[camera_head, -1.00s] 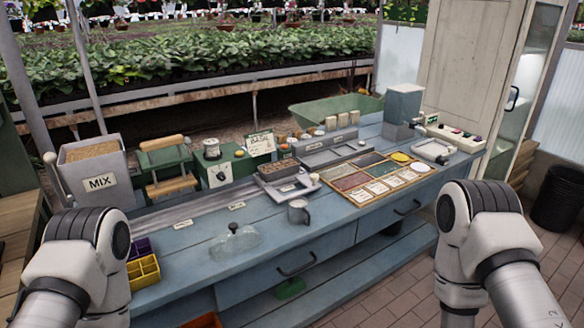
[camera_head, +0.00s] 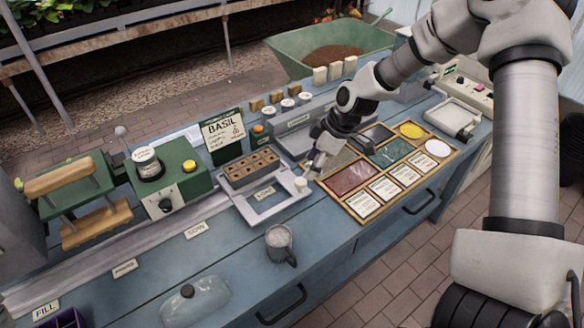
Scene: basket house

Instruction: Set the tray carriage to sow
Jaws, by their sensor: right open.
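The tray carriage (camera_head: 266,207) is a pale grey frame on the bench rail, holding a brown seed tray with several cells (camera_head: 251,167). A small pale knob (camera_head: 300,184) stands at its right end. The carriage sits to the right of the SOW label (camera_head: 195,230). The label on the carriage is too small to read surely. My right gripper (camera_head: 313,168) is open, pointing down just above and right of the knob. Its fingers are small and partly hidden, and I cannot tell whether they touch the knob. My left gripper is out of view.
A green machine with a dial (camera_head: 167,190) and a BASIL card (camera_head: 223,130) stand behind the rail. A wooden compartment tray (camera_head: 353,212) lies right of the carriage. A metal mug (camera_head: 280,244) and a glass dome (camera_head: 195,302) stand in front. The rail left of the carriage looks clear.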

